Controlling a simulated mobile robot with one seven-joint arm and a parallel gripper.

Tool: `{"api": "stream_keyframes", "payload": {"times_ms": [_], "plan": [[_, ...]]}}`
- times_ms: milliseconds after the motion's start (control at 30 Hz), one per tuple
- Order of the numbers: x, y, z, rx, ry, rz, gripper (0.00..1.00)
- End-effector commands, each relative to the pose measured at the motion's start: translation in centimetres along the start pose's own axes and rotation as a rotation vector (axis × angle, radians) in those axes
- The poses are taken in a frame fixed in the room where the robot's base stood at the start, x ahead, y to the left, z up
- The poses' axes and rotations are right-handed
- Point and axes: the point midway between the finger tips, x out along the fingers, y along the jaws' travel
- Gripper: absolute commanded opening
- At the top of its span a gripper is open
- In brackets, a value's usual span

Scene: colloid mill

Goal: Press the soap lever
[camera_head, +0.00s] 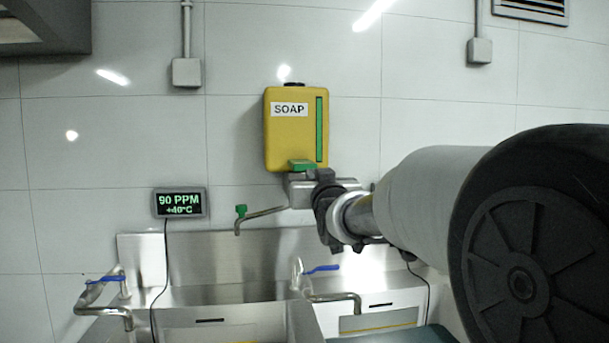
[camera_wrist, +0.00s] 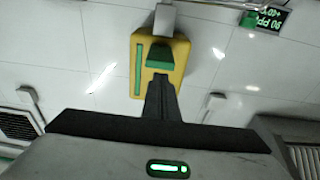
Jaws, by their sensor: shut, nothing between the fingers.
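The yellow soap dispenser (camera_head: 288,135), labelled SOAP, hangs on the tiled wall. Its green lever (camera_head: 300,166) is at the lower front, and a green strip runs up its right side. The dispenser also shows upside down in the wrist view (camera_wrist: 181,58), with the green lever (camera_wrist: 159,56) near its top. My gripper (camera_head: 323,177) is shut and empty, just right of the lever in the head view. In the wrist view the closed fingertips (camera_wrist: 161,77) point at the dispenser, very close to the lever. I cannot tell whether they touch it.
Below is a steel sink (camera_head: 200,272) with blue-handled taps (camera_head: 321,268). A spout with a green knob (camera_head: 240,211) sticks out left of the dispenser. A small display (camera_head: 180,203) reads 90 PPM.

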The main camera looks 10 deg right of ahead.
Motion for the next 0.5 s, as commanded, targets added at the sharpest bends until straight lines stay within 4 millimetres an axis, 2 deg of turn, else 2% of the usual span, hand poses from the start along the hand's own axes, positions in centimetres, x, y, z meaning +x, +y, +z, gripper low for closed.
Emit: {"api": "stream_keyframes", "payload": {"times_ms": [33,200,500], "plan": [[-0.7,0.0,0.0,0.0,0.001,0.0,0.0],[-1.9,0.0,0.0,0.0,0.002,0.0,0.0],[-2.0,0.0,0.0,0.0,0.003,0.0,0.0]]}}
